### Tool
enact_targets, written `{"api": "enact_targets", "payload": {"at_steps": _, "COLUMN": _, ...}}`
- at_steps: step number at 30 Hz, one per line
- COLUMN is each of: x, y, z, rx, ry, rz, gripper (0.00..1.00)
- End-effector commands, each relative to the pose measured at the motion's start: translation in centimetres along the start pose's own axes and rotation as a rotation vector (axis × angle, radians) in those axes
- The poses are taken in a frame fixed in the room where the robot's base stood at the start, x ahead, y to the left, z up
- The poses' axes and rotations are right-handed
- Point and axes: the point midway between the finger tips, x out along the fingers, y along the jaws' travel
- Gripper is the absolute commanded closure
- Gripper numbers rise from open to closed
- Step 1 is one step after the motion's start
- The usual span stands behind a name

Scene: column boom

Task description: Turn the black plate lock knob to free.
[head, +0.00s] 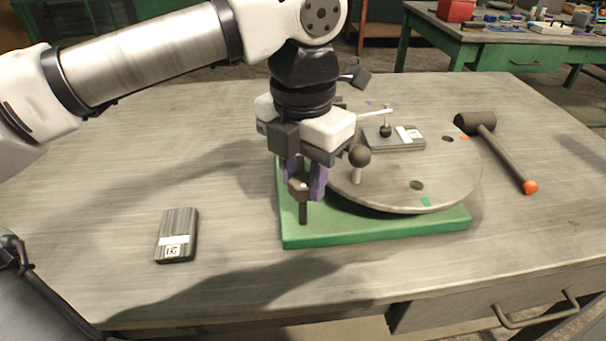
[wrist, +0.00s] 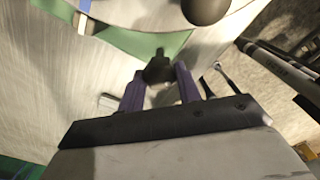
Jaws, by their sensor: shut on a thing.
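The black plate lock knob (head: 303,211) stands at the near left corner of the green base (head: 370,232), beside the round grey plate (head: 390,190). My gripper (head: 305,180) comes down from above with its purple fingers shut on the top of the knob. In the wrist view, the dark knob (wrist: 158,70) sits between the two purple fingertips (wrist: 160,85). The fingers hide part of it, and I cannot read any lock or free marking.
A ball-ended handle (head: 359,157) stands on the plate close right of my gripper. A clamped block (head: 395,138) sits on the plate. A mallet (head: 500,150) lies at right, and a dark labelled block (head: 177,233) lies at left.

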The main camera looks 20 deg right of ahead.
Motion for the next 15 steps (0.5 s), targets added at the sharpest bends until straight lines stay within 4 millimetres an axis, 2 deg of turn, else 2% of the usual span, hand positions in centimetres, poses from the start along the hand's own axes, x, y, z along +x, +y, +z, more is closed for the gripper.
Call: {"api": "enact_targets", "payload": {"at_steps": 15, "x": -0.06, "y": 0.02, "z": 0.00, "rx": -0.034, "ry": 0.000, "rz": 0.000, "gripper": 0.89}}
